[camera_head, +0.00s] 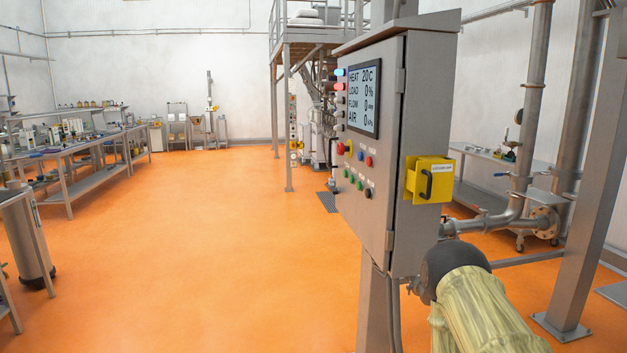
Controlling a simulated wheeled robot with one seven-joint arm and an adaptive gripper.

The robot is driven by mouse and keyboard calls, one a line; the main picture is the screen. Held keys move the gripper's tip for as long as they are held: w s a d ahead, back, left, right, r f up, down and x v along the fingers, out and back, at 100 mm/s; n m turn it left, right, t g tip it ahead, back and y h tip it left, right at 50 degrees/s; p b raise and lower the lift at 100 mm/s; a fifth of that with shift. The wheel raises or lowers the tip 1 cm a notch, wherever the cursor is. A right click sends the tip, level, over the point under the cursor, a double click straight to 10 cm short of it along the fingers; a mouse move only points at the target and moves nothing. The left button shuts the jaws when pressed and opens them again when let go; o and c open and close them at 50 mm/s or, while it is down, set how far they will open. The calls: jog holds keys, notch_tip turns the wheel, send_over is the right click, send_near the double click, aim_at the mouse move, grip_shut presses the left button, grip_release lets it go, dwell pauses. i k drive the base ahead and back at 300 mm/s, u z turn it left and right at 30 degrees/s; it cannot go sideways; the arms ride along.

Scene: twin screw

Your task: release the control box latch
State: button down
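The grey control box (407,235) stands on a post at centre right, its front with screen and buttons turned left. On its right side is a yellow housing (421,182) with a black curved handle (428,184) and a small white label. I cannot tell for certain whether this is the latch. My arm, with a pale yellow ribbed cover and a dark rounded joint, rises at the lower right, below the yellow housing. I cannot make out my gripper's fingers; the joint may hide them.
The box's screen (364,100) shows HEAT, LOAD, FLOW and AIR. Pipes and a flange (543,222) lie to the right, with a thick slanted steel post (592,190). Workbenches (92,172) line the left. The orange floor (215,250) between is open.

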aim_at(333, 190)
jog(key=u, duration=0.2)
jog(key=i, duration=0.95)
jog(key=u, duration=0.1)
